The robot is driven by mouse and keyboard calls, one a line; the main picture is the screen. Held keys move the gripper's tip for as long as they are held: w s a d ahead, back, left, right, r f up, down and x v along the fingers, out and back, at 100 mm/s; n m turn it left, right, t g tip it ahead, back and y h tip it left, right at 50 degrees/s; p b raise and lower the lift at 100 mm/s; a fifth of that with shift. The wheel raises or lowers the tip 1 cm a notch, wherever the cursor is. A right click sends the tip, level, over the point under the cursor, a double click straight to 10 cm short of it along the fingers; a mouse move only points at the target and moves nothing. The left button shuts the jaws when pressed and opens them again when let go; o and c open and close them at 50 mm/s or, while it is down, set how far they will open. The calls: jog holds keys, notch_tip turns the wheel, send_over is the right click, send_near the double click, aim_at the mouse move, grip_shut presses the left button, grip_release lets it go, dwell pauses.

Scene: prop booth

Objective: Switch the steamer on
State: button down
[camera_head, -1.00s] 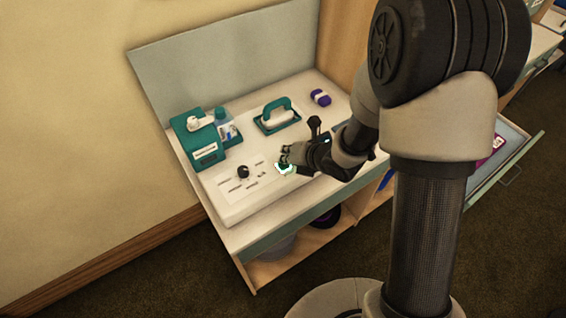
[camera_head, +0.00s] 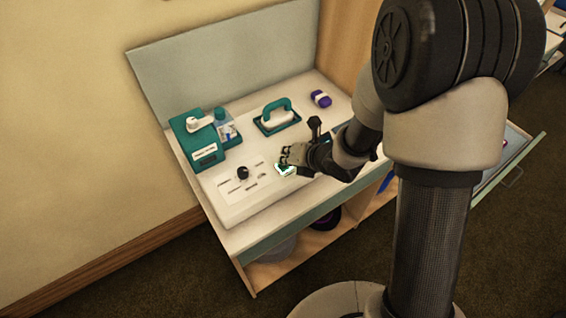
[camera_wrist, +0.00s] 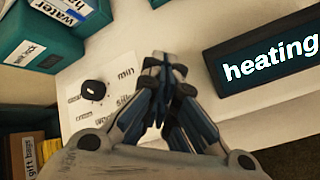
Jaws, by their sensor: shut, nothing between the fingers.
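The steamer is a white counter-top unit (camera_head: 240,207) with a black round knob (camera_head: 243,172) on a printed panel and a small lit display (camera_head: 285,169). In the wrist view the display (camera_wrist: 268,62) reads "heating" in white letters. The knob (camera_wrist: 93,90) shows at left there, with printed words around it, some hidden by my fingers. A teal iron-like head (camera_head: 278,116) sits in its rest at the back. My gripper (camera_head: 284,155) is shut and empty, between the knob and the display. Its fingertips (camera_wrist: 162,62) look just above the panel, apart from the knob.
A purple item (camera_head: 320,98) lies at the back right. An open drawer (camera_head: 515,165) juts out at right, partly behind my arm. The panel's front left is clear.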

jog(key=shift+r, duration=0.1)
jog(key=shift+r+p, duration=1.9)
jog(key=shift+r, duration=1.1)
jog(key=shift+f, duration=0.1)
jog(key=s+d+r+m+t+h, duration=0.1)
jog(key=s+d+r+m+h, duration=0.15)
jog(key=d+r+m, duration=0.5)
jog(key=s+d+r+m+h, duration=0.2)
jog(key=d+r+m+h, duration=0.3)
jog(key=m, duration=0.4)
jog(key=s+r+m+g, duration=0.1)
jog(key=s+r+m, duration=0.2)
jog(key=s+m, duration=0.6)
jog(key=s+d+r+m+g+y, duration=0.1)
jog(key=s+r+m+g, duration=0.1)
jog(key=s+m, duration=0.7)
jog(key=s+r, duration=0.1)
jog(key=s, duration=0.2)
jog(key=shift+s+r, duration=0.3)
